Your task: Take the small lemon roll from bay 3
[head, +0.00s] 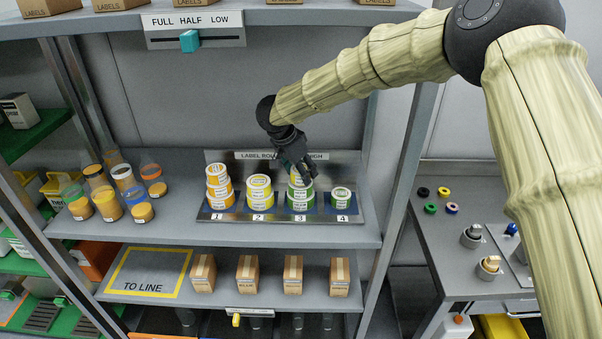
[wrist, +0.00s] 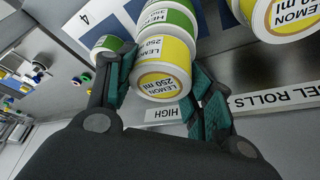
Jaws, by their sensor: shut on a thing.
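The small lemon roll (wrist: 163,78), yellow with a white label reading "LEMON 250 ml", is at the top of the bay 3 stack. My gripper (wrist: 160,93) has its teal-padded fingers on both sides of it and is shut on it. In the head view my gripper (head: 299,170) reaches down over bay 3 and partly hides the roll. Green-banded rolls (head: 300,199) stand directly below it in bay 3. I cannot tell whether the held roll still touches them.
The label roll tray (head: 233,216) also holds orange-yellow rolls (head: 218,188) in bay 1, yellow lemon rolls (head: 259,190) in bay 2 and a green roll (head: 341,198) in bay 4. Jars (head: 104,200) stand left. A shelf (head: 400,4) overhangs; an upright (head: 408,150) stands right.

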